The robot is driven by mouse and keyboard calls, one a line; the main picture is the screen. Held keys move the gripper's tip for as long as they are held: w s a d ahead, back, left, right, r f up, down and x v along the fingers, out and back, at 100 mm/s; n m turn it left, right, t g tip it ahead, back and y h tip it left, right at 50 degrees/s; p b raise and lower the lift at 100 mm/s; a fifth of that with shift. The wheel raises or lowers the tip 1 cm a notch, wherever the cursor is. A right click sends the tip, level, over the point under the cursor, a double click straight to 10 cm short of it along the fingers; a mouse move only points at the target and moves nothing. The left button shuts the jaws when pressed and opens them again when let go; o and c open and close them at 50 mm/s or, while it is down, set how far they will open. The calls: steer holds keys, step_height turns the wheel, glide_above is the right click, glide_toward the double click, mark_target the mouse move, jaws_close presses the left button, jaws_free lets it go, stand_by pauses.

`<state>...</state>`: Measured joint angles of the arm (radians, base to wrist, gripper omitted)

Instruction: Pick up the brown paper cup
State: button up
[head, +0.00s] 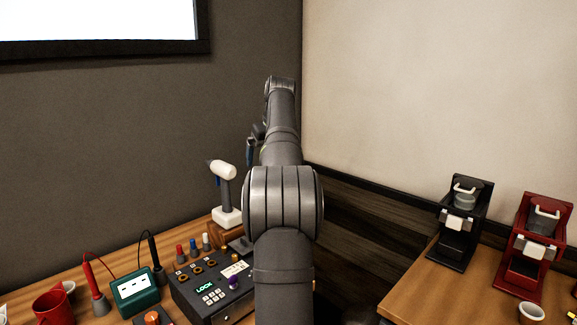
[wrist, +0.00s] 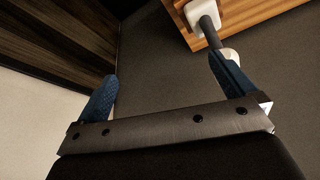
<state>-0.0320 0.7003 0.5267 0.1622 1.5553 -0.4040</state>
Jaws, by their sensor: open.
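I cannot make out a brown paper cup in either view. In the head view a small pale cup (head: 531,312) sits at the front of the right table, cut by the lower edge; its colour and material are unclear. Another pale rim (head: 69,287) shows partly behind a red mug (head: 54,307) at the far left. My gripper (wrist: 163,68) has its two blue fingers wide apart in the wrist view, with nothing between them. In the head view it is mostly hidden behind my arm, with a bit of blue showing.
The right table (head: 415,290) holds a black brewer (head: 462,222) and a red brewer (head: 541,240). The left bench holds a control box (head: 212,290), a green meter (head: 138,292) and a white-headed tool on a stand (head: 227,216). A stand's white base (wrist: 203,14) shows in the wrist view.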

stand_by(0.3)
steer(key=c, duration=0.4)
steer(key=shift+c, duration=0.2)
